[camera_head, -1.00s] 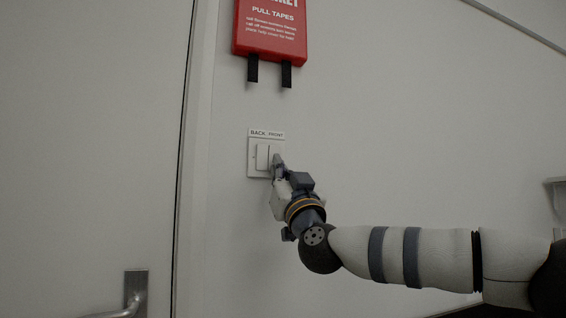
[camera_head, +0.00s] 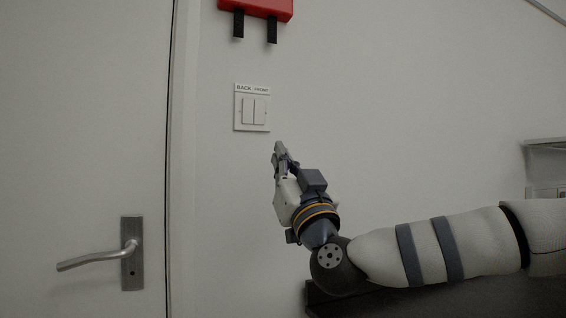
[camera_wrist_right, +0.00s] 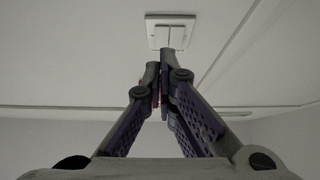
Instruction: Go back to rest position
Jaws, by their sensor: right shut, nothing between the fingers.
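My right gripper (camera_head: 278,150) is in front of the wall, just below and right of a white double light switch (camera_head: 253,111) labelled BACK and FRONT. It is shut and empty, apart from the switch in the head view. In the right wrist view the closed fingers (camera_wrist_right: 159,72) point toward the switch plate (camera_wrist_right: 170,20), which shows beyond their tips and is partly covered by them. My right arm comes in from the right. My left gripper is not in view.
A door with a metal lever handle (camera_head: 98,260) is at the left. A red box (camera_head: 262,8) with two black straps hangs above the switch. A shelf-like fixture (camera_head: 546,146) is at the right edge. The wall between is clear.

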